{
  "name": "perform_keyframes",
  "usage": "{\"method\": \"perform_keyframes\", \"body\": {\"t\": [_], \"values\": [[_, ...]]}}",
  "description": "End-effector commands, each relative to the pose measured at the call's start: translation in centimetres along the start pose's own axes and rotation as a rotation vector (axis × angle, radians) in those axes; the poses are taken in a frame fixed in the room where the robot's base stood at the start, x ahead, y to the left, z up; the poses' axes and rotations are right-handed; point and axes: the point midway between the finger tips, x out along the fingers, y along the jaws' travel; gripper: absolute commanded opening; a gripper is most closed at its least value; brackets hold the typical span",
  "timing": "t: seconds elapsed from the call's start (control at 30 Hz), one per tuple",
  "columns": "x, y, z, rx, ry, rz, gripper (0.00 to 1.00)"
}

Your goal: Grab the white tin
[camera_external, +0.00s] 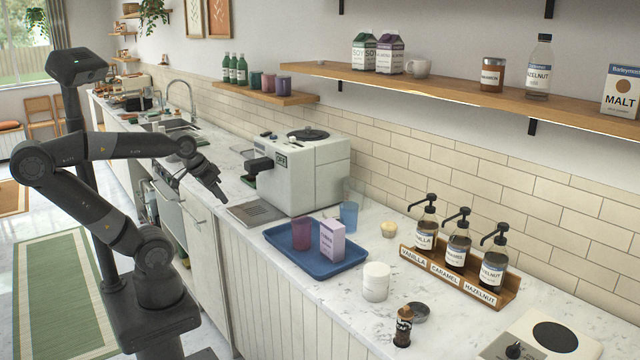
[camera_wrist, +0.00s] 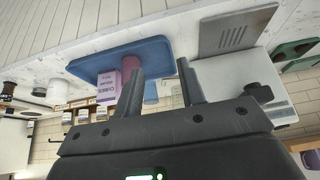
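The white tin (camera_external: 376,281), a short white cylinder with a lid, stands upright on the marble counter, to the right of the blue tray (camera_external: 283,262). In the wrist view, the white tin (camera_wrist: 57,92) shows small at the left, beyond the tray (camera_wrist: 150,50). My gripper (camera_external: 215,188) is in the air at the counter's front edge, near the coffee machine, well to the left of the tin and apart from it. In the wrist view, my gripper (camera_wrist: 161,68) has its two fingers spread with nothing held between them.
The tray holds a pink cup (camera_external: 301,234) and a purple carton (camera_external: 332,239). A blue cup (camera_external: 348,215) stands behind it. Pump bottles sit in a wooden rack (camera_external: 447,272) behind the tin.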

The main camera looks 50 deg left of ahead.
Motion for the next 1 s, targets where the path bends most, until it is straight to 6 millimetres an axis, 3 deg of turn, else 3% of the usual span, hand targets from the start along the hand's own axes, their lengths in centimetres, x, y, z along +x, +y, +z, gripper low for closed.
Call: {"method": "perform_keyframes", "body": {"t": [0.37,1.0], "values": [[0.00,0.00,0.00,0.000,0.000,0.000,0.36],[0.00,0.00,0.00,0.000,0.000,0.000,0.89]]}}
